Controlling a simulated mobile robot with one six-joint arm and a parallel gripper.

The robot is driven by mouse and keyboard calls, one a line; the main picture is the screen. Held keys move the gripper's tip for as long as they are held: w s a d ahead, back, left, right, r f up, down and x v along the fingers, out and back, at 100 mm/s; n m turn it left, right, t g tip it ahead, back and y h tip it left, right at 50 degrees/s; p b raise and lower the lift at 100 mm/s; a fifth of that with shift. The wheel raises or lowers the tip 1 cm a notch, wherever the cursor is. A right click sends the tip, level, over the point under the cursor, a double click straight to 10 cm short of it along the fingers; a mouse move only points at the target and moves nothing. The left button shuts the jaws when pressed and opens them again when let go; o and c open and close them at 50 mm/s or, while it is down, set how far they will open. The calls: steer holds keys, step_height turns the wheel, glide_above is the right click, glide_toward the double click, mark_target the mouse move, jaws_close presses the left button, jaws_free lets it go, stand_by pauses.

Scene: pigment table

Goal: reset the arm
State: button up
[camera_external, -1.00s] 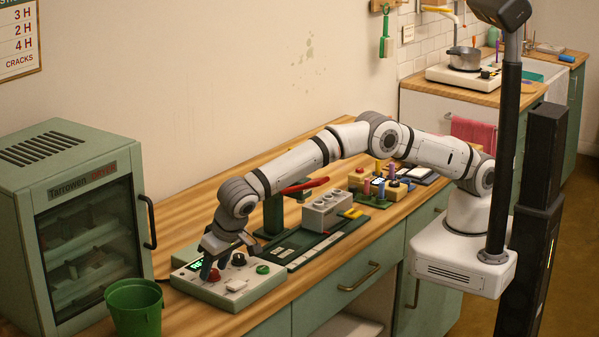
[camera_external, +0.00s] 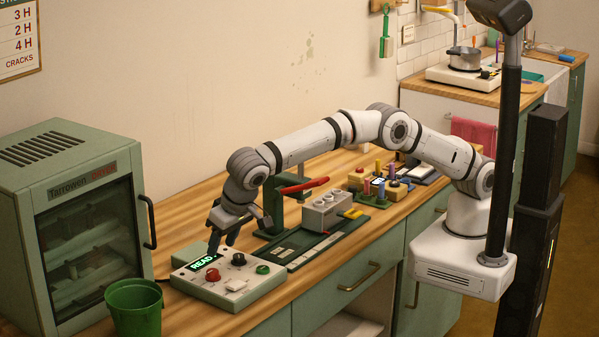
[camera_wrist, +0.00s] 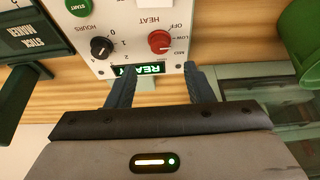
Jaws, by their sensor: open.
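My arm reaches from its base at the right over the wooden worktop. My gripper (camera_external: 228,240) is open and empty, pointing down above the far side of the control box. In the wrist view my gripper (camera_wrist: 158,80) shows two dark fingers spread apart, with nothing between them but the view of the box's lit display beyond. The control box (camera_external: 240,290) is pale, with a red knob (camera_external: 212,274), a black knob (camera_external: 238,259), a green button (camera_external: 263,269) and a white button (camera_external: 236,285). Its green display (camera_wrist: 138,69) is lit, with its text partly cut off.
A green cabinet (camera_external: 65,140) with a glass door stands at the left, and a green bucket (camera_external: 134,310) is in front of it. A dark green press with a red lever (camera_external: 303,186) and a grey block with round holes (camera_external: 326,210) stand right of the gripper.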

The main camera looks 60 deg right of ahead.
stand_by(0.4)
steer(key=w+d+r, duration=0.4)
steer(key=w+d, duration=0.2)
steer(key=d, duration=0.3)
steer(key=w+d+r, duration=0.4)
steer(key=w+d, duration=0.2)
steer(key=d, duration=0.3)
steer(key=w+d+r+g, duration=0.1)
steer(key=d+r, duration=0.1)
steer(key=d, duration=0.7)
steer(key=w+d+r, duration=0.1)
steer(key=d+r, duration=0.1)
steer(key=d, duration=0.6)
steer(key=s+d, duration=0.3)
steer(key=d, duration=0.7)
steer(key=s+d, duration=0.3)
steer(key=d, duration=0.7)
steer(key=s+d+f, duration=0.3)
steer(key=s+d, duration=0.3)
steer(key=s, duration=0.1)
steer(key=s+d+f, duration=0.3)
steer(key=s+d, duration=0.4)
steer(key=s, duration=0.1)
steer(key=shift+s+f+g, duration=0.2)
steer(key=shift+g, duration=0.1)
